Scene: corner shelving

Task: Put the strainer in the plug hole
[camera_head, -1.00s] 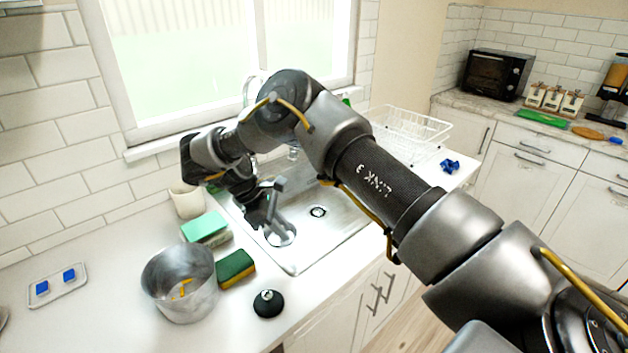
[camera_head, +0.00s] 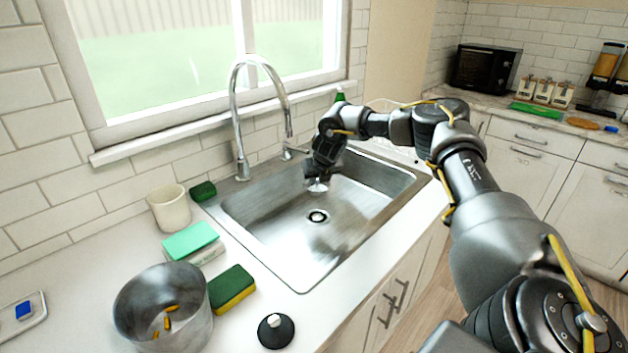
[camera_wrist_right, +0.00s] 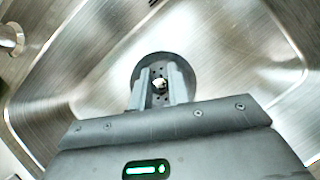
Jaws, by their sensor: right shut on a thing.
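The strainer (camera_wrist_right: 178,62) is a round metal disc with small holes and a centre knob. In the wrist view my right gripper (camera_wrist_right: 160,88) is shut on its knob. In the head view my right gripper (camera_head: 317,178) holds the strainer (camera_head: 318,187) over the back part of the sink. The plug hole (camera_head: 318,216) is a dark-centred ring in the sink floor, nearer the camera than the held strainer, and uncovered. It cannot be made out in the wrist view. My left gripper is out of view.
The metal sink (camera_head: 255,236) is otherwise empty, with a tall faucet (camera_head: 236,110) behind it. On the counter at left are a cup (camera_head: 170,209), sponges (camera_head: 231,289), a metal pot (camera_head: 160,318) and a black stopper (camera_head: 276,332).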

